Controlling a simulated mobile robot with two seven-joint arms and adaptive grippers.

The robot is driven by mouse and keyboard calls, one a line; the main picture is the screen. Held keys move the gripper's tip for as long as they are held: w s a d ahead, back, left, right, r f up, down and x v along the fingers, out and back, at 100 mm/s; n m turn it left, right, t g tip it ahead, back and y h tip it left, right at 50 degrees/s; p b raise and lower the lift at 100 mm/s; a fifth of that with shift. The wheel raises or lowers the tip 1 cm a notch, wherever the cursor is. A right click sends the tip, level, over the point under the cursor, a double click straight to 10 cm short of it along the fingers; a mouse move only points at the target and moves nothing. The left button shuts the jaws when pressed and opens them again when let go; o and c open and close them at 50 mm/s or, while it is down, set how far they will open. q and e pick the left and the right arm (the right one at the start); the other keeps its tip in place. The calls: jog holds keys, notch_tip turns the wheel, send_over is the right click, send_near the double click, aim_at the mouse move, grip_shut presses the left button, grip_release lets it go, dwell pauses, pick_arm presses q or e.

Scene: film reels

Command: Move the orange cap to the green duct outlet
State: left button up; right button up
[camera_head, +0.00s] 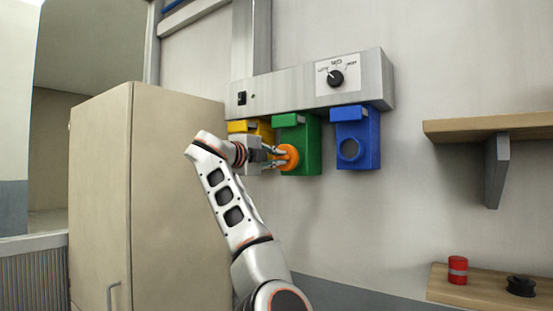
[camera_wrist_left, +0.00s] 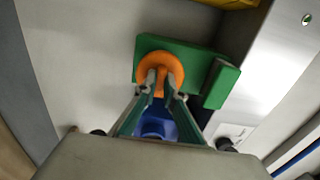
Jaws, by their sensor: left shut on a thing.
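The orange cap (camera_head: 290,153) is a round disc at the front of the green duct outlet (camera_head: 311,140). My left gripper (camera_head: 279,158) reaches it from the left and is shut on it. In the left wrist view, the cap (camera_wrist_left: 151,60) overlaps the face of the green outlet (camera_wrist_left: 196,59), with both fingertips of my left gripper (camera_wrist_left: 164,84) on a grip at its middle. The cap hides the opening behind it. I cannot tell whether it touches the outlet or is fully seated. My right gripper is not in view.
A yellow outlet (camera_head: 262,131) is left of the green one, partly behind my gripper. A blue outlet (camera_head: 368,145) with a round opening is right. They hang under a metal box (camera_head: 290,94) with a knob. A cabinet (camera_head: 165,190) stands left; shelves (camera_head: 500,125) are right.

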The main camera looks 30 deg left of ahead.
pick_arm(q)
jog(key=shift+w+d, duration=0.1)
jog(key=shift+w, duration=0.8)
dwell(0.4)
jog(key=o, duration=0.8)
jog(key=shift+c, duration=0.2)
jog(key=shift+s, duration=0.1)
jog(key=s, duration=1.2)
jog(key=shift+a, duration=0.45)
jog(key=shift+r, duration=0.1)
